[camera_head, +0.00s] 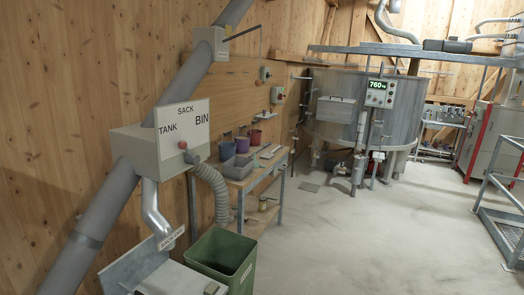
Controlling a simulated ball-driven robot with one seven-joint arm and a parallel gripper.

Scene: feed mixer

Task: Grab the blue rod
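I cannot make out a rod that is clearly blue. A thin dark rod (243,33) sticks out to the right from a grey box (213,43) on the sloping pipe at the upper left, and a thin piece hangs from its far end. Its colour is too dark to tell. Small items lie on the bench, too small to identify. My gripper is not in view.
A diverter box (150,146) marked TANK, SACK and BIN sits on the thick grey pipe (185,85) at left. A green bin (222,258) stands at the front. A large metal tank (340,110) stands at the back. Railings (500,200) edge the right. The middle floor is clear.

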